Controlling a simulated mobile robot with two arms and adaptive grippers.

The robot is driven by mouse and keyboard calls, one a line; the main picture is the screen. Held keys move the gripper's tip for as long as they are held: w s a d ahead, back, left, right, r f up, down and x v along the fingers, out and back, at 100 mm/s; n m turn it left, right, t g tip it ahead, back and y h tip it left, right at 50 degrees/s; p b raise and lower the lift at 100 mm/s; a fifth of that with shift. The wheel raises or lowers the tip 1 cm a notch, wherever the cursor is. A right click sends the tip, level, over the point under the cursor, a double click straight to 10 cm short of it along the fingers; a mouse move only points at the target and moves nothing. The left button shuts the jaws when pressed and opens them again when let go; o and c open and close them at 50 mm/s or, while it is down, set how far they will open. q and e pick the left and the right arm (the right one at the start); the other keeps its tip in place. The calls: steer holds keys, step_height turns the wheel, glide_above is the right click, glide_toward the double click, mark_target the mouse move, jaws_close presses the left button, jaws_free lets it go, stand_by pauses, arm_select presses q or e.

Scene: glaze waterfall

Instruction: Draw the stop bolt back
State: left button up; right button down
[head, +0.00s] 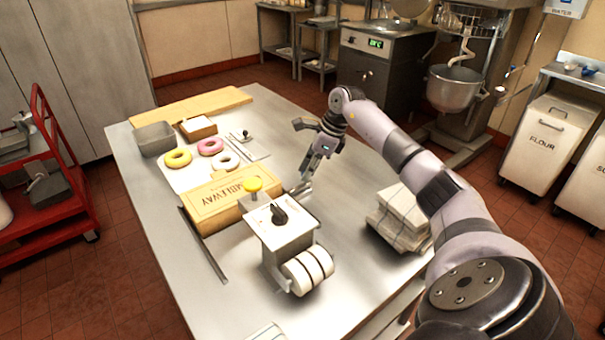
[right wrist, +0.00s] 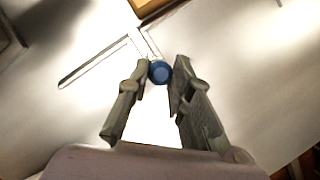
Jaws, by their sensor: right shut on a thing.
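The grey machine (head: 283,237) stands on the steel table, with a black knob (head: 279,213) on top and a white banded roller (head: 308,270) at its near end. My right gripper (head: 305,183) reaches down beside the machine's far right corner. In the right wrist view a round blue knob (right wrist: 159,72) sits between the tips of my right gripper (right wrist: 161,77), which is shut on it. It looks like the end of the stop bolt; the bolt's shaft is not clearly visible. In the head view the fingers hide the knob. My left gripper is not in view.
Donuts (head: 211,146) lie on a white sheet behind. Folded cloths (head: 400,217) sit at the table's right edge. The steel table (head: 345,215) is bare between cloths and machine.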

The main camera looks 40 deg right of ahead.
steer(key=shift+d+r, duration=0.15)
steer(key=shift+d, duration=0.05)
steer(key=c, duration=1.4)
jaws_free()
steer(key=shift+d, duration=0.15)
steer(key=v, duration=1.1)
steer(key=shift+s+r, duration=0.15)
steer(key=shift+r, duration=0.25)
